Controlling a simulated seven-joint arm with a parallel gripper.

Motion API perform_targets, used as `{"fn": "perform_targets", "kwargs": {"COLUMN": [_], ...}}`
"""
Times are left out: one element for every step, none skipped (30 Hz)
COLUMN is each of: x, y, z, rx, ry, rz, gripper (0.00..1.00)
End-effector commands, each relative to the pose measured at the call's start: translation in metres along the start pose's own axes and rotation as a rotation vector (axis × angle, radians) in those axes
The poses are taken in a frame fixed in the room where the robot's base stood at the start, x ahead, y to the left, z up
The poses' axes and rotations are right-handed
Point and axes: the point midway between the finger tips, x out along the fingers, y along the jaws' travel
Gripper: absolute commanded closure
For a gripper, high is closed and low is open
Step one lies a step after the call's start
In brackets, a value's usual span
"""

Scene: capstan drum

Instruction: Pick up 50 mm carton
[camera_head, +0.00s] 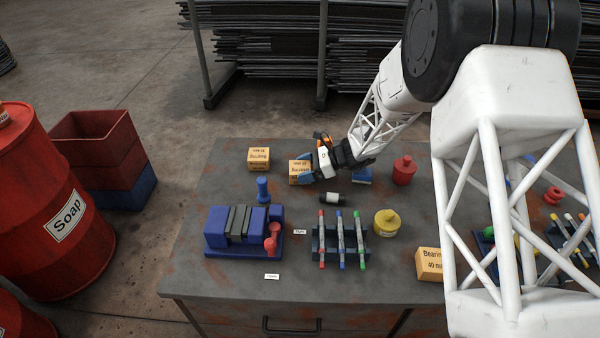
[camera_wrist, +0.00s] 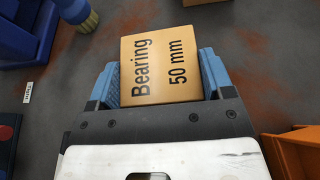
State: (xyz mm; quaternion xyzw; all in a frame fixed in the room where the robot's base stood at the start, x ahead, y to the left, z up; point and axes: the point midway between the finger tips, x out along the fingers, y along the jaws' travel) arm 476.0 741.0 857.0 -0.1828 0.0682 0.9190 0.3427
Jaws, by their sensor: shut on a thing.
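The 50 mm carton (camera_wrist: 160,65) is an orange-tan box printed "Bearing 50 mm". In the wrist view it sits between the two blue fingers of my gripper (camera_wrist: 163,78), which is shut on it. In the head view the same carton (camera_head: 299,172) is at my gripper (camera_head: 306,172), near the back middle of the table. I cannot tell whether it touches the tabletop.
Another carton (camera_head: 259,158) stands to the left, and a "40 mm" carton (camera_head: 429,264) at the front right. A blue vise (camera_head: 217,232), a marker rack (camera_head: 341,240), a yellow pot (camera_head: 387,223) and a red pot (camera_head: 404,170) stand around.

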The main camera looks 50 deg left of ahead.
Motion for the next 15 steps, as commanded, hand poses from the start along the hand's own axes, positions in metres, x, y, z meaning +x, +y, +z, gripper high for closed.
{"fn": "perform_targets", "kwargs": {"x": [0.0000,0.0000,-0.0002,-0.0002,-0.0002,-0.0002,-0.0002,-0.0002,-0.0004,-0.0005,-0.0008,-0.0013,-0.0018,-0.0024,-0.0034], "y": [0.0000,0.0000,-0.0002,-0.0002,-0.0002,-0.0001,-0.0001,-0.0002,-0.0002,-0.0002,-0.0002,-0.0003,-0.0003,-0.0004,-0.0004], "z": [0.0000,0.0000,0.0004,0.0004,0.0004,0.0004,0.0004,0.0005,0.0008,0.0012,0.0019,0.0031,0.0043,0.0057,0.0081], "rx": [0.000,0.000,0.000,0.000,-0.001,0.000,0.000,-0.001,-0.001,-0.001,-0.001,-0.001,-0.001,-0.001,-0.001], "ry": [0.000,0.000,0.000,0.000,0.000,0.000,0.000,0.000,0.000,0.000,0.000,0.000,0.000,0.000,0.000], "rz": [0.000,0.000,0.000,0.000,0.000,0.000,0.000,0.000,0.000,0.000,0.000,0.000,-0.001,-0.001,-0.001], "gripper": [0.55,0.59,0.59,0.59,0.59,0.59,0.59,0.59,0.59,0.59,0.59,0.59,0.59,0.59,0.59]}}
